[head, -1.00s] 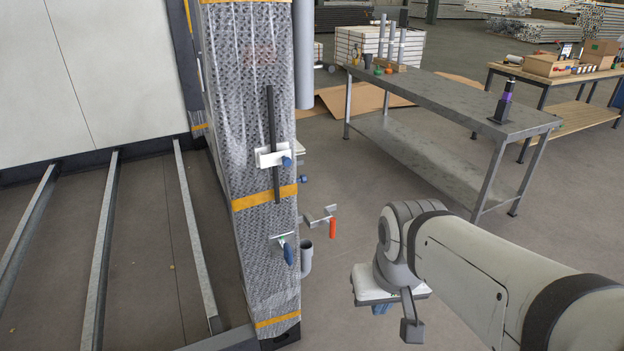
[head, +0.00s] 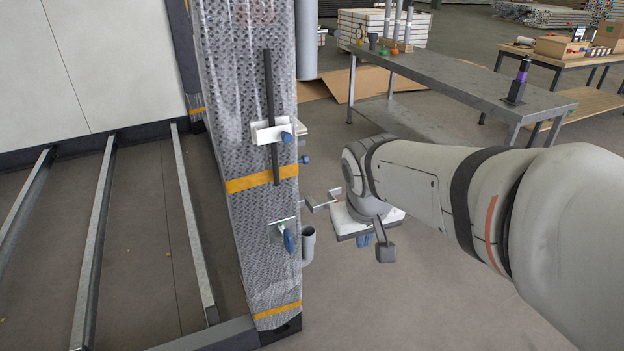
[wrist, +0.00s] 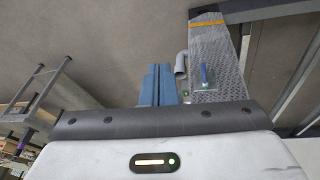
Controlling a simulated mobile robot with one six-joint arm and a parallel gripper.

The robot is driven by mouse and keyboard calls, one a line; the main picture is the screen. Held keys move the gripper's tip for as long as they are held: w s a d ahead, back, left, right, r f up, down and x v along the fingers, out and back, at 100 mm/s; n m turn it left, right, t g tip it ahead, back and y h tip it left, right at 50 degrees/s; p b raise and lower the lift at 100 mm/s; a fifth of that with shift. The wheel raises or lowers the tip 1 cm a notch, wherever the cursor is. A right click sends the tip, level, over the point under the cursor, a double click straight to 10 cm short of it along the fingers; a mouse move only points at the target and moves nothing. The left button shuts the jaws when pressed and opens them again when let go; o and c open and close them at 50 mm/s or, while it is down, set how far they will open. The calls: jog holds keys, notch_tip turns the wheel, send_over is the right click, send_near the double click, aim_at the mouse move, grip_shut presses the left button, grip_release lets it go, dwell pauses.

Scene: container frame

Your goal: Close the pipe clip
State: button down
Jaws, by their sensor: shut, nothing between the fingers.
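A metal bracket arm (head: 318,201) sticks out to the right from the wrapped post; it looks like the swung-out part of the pipe clip. My wrist hides its outer end. A short grey pipe (head: 308,246) stands at the post's right side just below it and also shows in the wrist view (wrist: 181,64). My gripper (head: 364,240) is right of the pipe and apart from it. Its blue fingers (wrist: 158,84) are together and empty in the wrist view.
The wrapped post (head: 245,150) carries a white plate clamp (head: 268,132) and a lower blue-handled clamp (head: 288,240), also visible in the wrist view (wrist: 204,75). A metal workbench (head: 455,82) stands behind my arm.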

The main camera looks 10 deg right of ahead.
jog(key=w+a+f+n+t+b, duration=0.1)
jog(key=w+a+f+b, duration=0.1)
jog(key=w+f+b, duration=0.4)
jog(key=w+a+f+n+t+h+b, duration=0.1)
jog(key=w+a+f+b, duration=0.15)
jog(key=w, duration=0.65)
jog(key=w+a+f+n+t+b, duration=0.1)
jog(key=w+a+f+b, duration=0.1)
jog(key=w+f+b, duration=0.4)
jog(key=w+d+f+b, duration=0.2)
jog(key=w+d+f, duration=0.4)
jog(key=w, duration=0.2)
jog(key=shift+w+f, duration=0.25)
